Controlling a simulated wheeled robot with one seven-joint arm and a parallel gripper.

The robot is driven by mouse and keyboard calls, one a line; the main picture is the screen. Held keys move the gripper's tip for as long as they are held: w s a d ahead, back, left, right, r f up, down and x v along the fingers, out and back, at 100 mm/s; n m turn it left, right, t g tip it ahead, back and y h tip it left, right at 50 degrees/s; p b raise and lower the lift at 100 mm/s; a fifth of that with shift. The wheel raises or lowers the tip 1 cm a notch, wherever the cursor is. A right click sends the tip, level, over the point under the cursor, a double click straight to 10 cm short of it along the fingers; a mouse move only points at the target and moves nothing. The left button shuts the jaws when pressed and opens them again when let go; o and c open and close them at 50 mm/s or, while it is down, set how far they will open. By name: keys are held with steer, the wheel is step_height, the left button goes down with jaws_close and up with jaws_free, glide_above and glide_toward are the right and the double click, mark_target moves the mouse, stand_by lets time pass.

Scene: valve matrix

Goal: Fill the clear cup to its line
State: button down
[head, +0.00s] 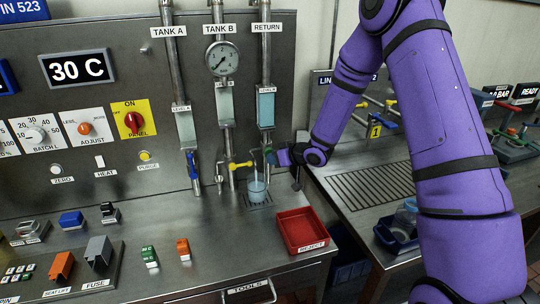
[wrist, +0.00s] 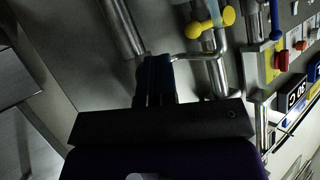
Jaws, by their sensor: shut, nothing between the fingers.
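The clear cup (head: 257,190) stands upright on a small drain grate under the spout and holds pale blue liquid. I cannot make out its line or the exact level. Tank A's pipe carries a blue valve handle (head: 192,165). Tank B's pipe carries a yellow valve handle (head: 240,165), which also shows at the top of the wrist view (wrist: 212,20). My gripper (head: 271,157) is shut and empty, beside the lower RETURN pipe, above and right of the cup. In the wrist view its fingertips (wrist: 158,62) are close to bare metal piping; contact cannot be told. Any RETURN handle is hidden.
A red REJECT tray (head: 303,230) stands right of the cup. A round gauge (head: 221,58) sits on Tank B's pipe.

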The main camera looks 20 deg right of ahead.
steer(key=shift+w, duration=0.2)
steer(key=shift+s, duration=0.15)
stand_by(0.4)
steer(key=shift+s, duration=0.9)
steer(key=shift+s, duration=0.1)
steer(key=shift+s, duration=2.4)
steer(key=shift+r, duration=0.1)
